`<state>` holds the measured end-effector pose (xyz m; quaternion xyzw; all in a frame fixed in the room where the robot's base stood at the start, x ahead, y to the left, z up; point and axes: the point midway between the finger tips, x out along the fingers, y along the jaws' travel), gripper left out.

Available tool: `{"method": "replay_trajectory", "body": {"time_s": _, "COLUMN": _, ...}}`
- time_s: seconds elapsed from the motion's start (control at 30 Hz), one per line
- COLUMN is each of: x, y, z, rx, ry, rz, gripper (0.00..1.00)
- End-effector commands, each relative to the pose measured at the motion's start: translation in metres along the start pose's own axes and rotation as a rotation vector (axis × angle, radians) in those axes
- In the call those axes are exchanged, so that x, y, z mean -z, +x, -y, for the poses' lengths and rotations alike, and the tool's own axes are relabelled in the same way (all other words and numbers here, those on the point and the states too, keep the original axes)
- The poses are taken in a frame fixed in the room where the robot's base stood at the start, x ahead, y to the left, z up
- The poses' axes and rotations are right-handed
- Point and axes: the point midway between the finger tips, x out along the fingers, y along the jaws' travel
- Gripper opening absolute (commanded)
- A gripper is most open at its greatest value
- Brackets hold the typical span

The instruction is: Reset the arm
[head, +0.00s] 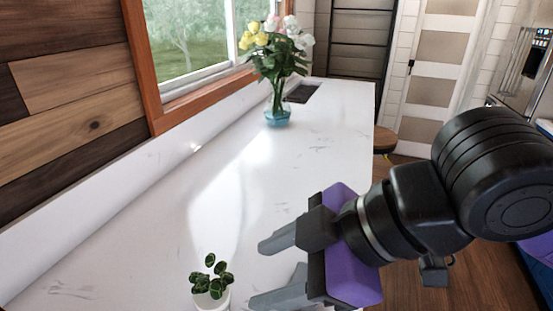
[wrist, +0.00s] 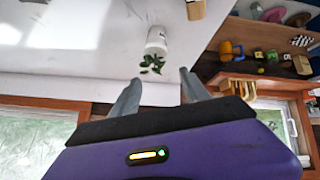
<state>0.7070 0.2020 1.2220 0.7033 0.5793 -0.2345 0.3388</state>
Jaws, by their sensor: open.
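My gripper (head: 272,272) is open and empty above the white counter (head: 300,170) in the head view. Its two grey fingers point left, toward a small green plant in a white pot (head: 212,285), which stands at the bottom edge of the picture. The pot's lower part is cut off there. In the wrist view my gripper (wrist: 157,90) shows its fingers spread apart, with the potted plant (wrist: 156,45) beyond and between them, apart from both.
A glass vase of yellow, white and pink flowers (head: 277,112) stands farther back by the window (head: 195,40). A round wooden stool (head: 385,138) is beyond the counter's right edge. The wrist view shows a shelf with an orange mug (wrist: 230,50). The middle counter is clear.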

Motion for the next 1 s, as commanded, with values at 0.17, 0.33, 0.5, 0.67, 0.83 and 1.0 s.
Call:
{"method": "replay_trajectory", "body": {"time_s": 0.17, "x": 0.061, "y": -0.016, "z": -0.033, "rx": -0.153, "ry": 0.023, "rz": -0.303, "gripper": 0.54}}
{"method": "replay_trajectory", "body": {"time_s": 0.33, "x": 0.107, "y": -0.05, "z": -0.061, "rx": -0.294, "ry": 0.07, "rz": -0.604, "gripper": 0.54}}
{"method": "replay_trajectory", "body": {"time_s": 0.5, "x": 0.126, "y": -0.099, "z": -0.09, "rx": -0.458, "ry": 0.155, "rz": -0.906, "gripper": 0.54}}
{"method": "replay_trajectory", "body": {"time_s": 0.67, "x": 0.111, "y": -0.139, "z": -0.11, "rx": -0.616, "ry": 0.257, "rz": -1.127, "gripper": 0.54}}
{"method": "replay_trajectory", "body": {"time_s": 0.83, "x": 0.07, "y": -0.166, "z": -0.121, "rx": -0.793, "ry": 0.375, "rz": -1.285, "gripper": 0.54}}
{"method": "replay_trajectory", "body": {"time_s": 1.0, "x": 0.013, "y": -0.174, "z": -0.119, "rx": -0.971, "ry": 0.498, "rz": -1.364, "gripper": 0.54}}
